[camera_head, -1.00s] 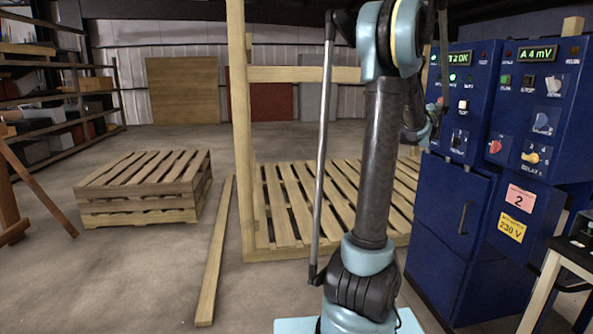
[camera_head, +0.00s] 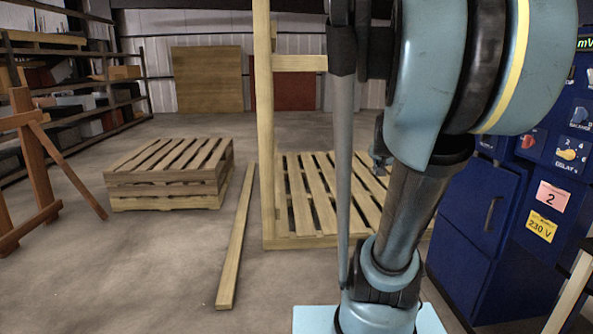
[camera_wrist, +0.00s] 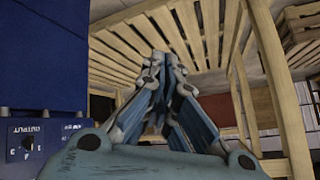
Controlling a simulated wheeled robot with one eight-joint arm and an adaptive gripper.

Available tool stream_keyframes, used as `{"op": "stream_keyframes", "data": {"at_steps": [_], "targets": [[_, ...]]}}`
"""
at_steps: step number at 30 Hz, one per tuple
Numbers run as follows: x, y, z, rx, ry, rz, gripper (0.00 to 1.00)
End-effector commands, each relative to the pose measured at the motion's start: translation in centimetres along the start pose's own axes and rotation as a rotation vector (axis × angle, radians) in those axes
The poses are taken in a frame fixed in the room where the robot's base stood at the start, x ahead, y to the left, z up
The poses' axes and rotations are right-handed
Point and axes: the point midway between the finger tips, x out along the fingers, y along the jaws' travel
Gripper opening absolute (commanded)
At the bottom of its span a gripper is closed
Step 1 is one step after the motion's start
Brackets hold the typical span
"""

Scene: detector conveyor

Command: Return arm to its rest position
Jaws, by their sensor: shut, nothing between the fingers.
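My gripper (camera_wrist: 160,62) shows in the wrist view, its two fingers drawn together at the tips with nothing between them. It points toward a slatted wooden pallet (camera_wrist: 195,30), apart from it as far as I can tell. In the head view my arm (camera_head: 440,90) is folded back, its large blue-grey joint close to the camera. The arm hides most of my gripper there. Only a small part of the arm's far end shows behind the upright link.
A blue cabinet (camera_head: 475,215) stands close to the right of my arm, with knobs and a display. A wooden frame post (camera_head: 265,120) and pallet (camera_head: 315,200) stand behind. Stacked pallets (camera_head: 168,180) and a plank (camera_head: 237,240) lie left.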

Motion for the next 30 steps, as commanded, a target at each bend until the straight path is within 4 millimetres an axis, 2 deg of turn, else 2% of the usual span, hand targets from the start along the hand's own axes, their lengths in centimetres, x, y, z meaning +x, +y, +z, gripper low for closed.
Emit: {"op": "stream_keyframes", "data": {"at_steps": [1, 9, 12, 15, 18, 21, 30], "targets": [[-0.6, -0.1, 2.7, -0.044, -0.048, 0.001, 0.00], [-3.9, 1.6, 16.2, -0.300, -0.325, 0.014, 0.00], [-5.2, 2.8, 20.6, -0.389, -0.420, 0.015, 0.00], [-6.2, 4.0, 24.0, -0.464, -0.497, 0.015, 0.00], [-6.9, 5.0, 26.2, -0.516, -0.551, 0.016, 0.00], [-7.3, 5.4, 27.6, -0.546, -0.582, 0.016, 0.00], [-7.5, 5.6, 28.0, -0.555, -0.594, 0.016, 0.00]]}}
